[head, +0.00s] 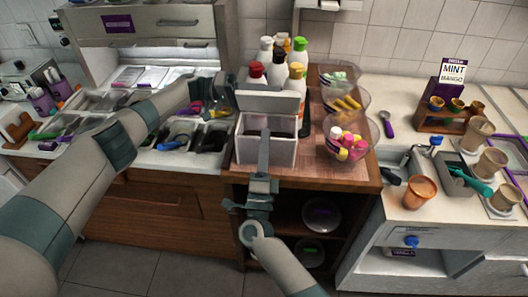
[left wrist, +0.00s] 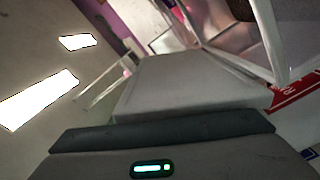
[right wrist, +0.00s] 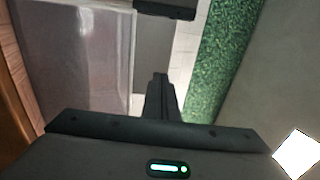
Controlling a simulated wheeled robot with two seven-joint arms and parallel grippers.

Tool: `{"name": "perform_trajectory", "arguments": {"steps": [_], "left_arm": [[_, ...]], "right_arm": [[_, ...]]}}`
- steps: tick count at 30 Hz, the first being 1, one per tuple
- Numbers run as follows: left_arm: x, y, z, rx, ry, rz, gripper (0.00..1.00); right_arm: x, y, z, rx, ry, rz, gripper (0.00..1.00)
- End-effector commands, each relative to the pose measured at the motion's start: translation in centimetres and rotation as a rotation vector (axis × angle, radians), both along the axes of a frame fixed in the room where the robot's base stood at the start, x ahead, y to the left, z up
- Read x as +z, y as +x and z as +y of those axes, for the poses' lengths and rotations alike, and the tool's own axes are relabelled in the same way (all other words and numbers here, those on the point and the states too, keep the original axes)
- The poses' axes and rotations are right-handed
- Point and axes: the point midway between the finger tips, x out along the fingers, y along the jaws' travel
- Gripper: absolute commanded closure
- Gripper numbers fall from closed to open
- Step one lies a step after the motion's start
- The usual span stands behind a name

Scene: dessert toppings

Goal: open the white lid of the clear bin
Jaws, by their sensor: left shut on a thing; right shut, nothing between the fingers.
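The clear bin (head: 262,153) stands on the wooden counter at the centre of the head view, with dark contents showing inside. Its white lid (head: 272,103) is tilted up at the bin's back edge, leaving the top open. My left gripper (head: 232,97) is at the lid's left end and shut on it; the lid (left wrist: 190,85) stretches away from the fingers in the left wrist view. In the right wrist view the bin's wall (right wrist: 85,50) is at the left.
Several bottles (head: 283,62) stand right behind the lid. Clear bowls with colourful items (head: 346,145) are to the right of the bin. A topping tray row (head: 180,135) lies to the left, under my left arm. An open shelf (head: 308,217) is below the counter.

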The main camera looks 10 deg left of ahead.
Motion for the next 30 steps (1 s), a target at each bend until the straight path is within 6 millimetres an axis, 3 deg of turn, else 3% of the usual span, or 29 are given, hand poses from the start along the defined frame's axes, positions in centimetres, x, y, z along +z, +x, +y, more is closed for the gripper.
{"name": "perform_trajectory", "arguments": {"steps": [9,15,30], "left_arm": [[0.2,0.0,0.0,0.000,-0.002,-0.002,1.00],[0.2,0.0,0.0,0.000,-0.002,-0.002,1.00],[0.2,0.0,0.0,0.000,-0.002,-0.002,1.00]], "right_arm": [[2.8,5.0,0.0,0.000,0.000,-0.002,1.00],[3.8,6.9,0.0,0.000,0.000,0.000,1.00],[4.1,7.6,0.0,0.000,0.000,0.000,1.00]]}}
